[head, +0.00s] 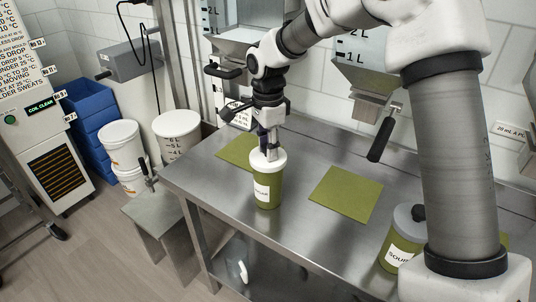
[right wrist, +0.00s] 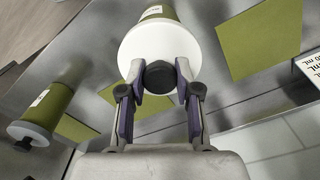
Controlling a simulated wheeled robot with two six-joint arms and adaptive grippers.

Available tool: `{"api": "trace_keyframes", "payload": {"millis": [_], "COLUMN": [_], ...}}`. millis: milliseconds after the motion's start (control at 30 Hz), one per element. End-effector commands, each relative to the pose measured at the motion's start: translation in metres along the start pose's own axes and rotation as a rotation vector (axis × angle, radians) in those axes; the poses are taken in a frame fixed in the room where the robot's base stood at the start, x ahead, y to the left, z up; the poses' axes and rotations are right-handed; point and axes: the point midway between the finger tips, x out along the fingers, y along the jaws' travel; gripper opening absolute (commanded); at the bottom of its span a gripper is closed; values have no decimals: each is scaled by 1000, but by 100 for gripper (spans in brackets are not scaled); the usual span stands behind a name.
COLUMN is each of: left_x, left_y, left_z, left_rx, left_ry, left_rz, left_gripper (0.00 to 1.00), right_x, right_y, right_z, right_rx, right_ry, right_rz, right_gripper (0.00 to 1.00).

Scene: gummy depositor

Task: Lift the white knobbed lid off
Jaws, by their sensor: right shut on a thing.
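A green canister (head: 267,190) with a white label stands upright on the steel table. Its white lid (head: 272,158) sits at its top, and I see no clear gap below it. My right gripper (head: 270,152) comes down on the lid from above. In the right wrist view, its fingers (right wrist: 159,80) are shut on the dark round knob (right wrist: 159,76) in the middle of the white lid (right wrist: 150,45). My left gripper is not in view.
A second green canister (head: 399,251) with a grey lid and black knob stands at the right, partly behind my arm. Green mats (head: 345,194) lie on the steel table (head: 300,225). Depositors with black handles (head: 380,140) hang at the back. White buckets (head: 122,143) stand at the left.

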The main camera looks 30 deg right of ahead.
Motion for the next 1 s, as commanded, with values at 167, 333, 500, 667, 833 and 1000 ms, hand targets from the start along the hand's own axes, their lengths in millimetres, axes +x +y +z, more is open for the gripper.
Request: {"api": "trace_keyframes", "payload": {"millis": [167, 333, 500, 667, 833, 1000], "left_x": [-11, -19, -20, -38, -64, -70], "left_y": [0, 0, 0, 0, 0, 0], "left_z": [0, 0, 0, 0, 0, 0], "left_rx": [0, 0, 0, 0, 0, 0], "left_ry": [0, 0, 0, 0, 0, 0], "left_rz": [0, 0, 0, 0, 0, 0], "left_gripper": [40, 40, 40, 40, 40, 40], "right_x": [-11, -19, -19, -38, -64, -71], "right_y": [0, 0, 0, 0, 0, 0], "right_z": [0, 0, 0, 0, 0, 0], "right_rx": [0, 0, 0, 0, 0, 0], "right_ry": [0, 0, 0, 0, 0, 0], "right_rz": [0, 0, 0, 0, 0, 0], "right_gripper": [0, 0, 0, 0, 0, 0]}}
